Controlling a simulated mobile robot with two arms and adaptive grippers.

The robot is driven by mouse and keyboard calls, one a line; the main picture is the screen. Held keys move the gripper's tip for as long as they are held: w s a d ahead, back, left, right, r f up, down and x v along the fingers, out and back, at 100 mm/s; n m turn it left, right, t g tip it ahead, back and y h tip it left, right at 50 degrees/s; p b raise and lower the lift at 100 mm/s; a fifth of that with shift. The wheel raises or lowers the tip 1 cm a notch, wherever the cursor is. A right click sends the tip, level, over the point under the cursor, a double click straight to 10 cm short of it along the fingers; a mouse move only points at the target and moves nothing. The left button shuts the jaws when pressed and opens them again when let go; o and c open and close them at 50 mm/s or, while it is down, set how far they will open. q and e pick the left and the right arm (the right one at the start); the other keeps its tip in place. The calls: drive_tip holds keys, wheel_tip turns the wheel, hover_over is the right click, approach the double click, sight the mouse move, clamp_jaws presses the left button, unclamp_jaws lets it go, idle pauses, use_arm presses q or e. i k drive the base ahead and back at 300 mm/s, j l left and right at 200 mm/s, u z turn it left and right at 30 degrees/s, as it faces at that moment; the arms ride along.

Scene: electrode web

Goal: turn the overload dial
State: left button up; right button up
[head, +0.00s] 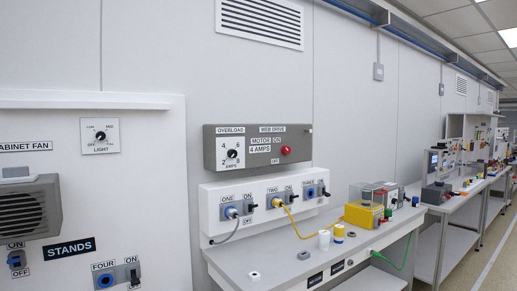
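The overload dial (232,154) is a small black knob on a white numbered plate marked AMPS, under an OVERLOAD label. It sits at the left of a grey control box (295,158) on the wall above the bench. Its pointer is too small to read surely. The box also carries WEB DRIVE and MOTOR labels, a 4 AMPS label and a red button (286,150). Neither of my grippers is in the head view, and nothing covers the dial.
Below the box, a white panel (210,200) holds sockets ONE, TWO and THREE with switches and plugged cables. A yellow machine (363,214) stands on the bench (275,266). A light dial (100,136) is on the left panel. Benches continue right beside an open aisle.

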sight(233, 153)
drive_tip(key=i+l+u, duration=0.2)
drive_tip(key=i+l, duration=0.25)
drive_tip(key=i+l+u, duration=0.25)
drive_tip(key=i+l, duration=0.15)
drive_tip(key=l, duration=0.15)
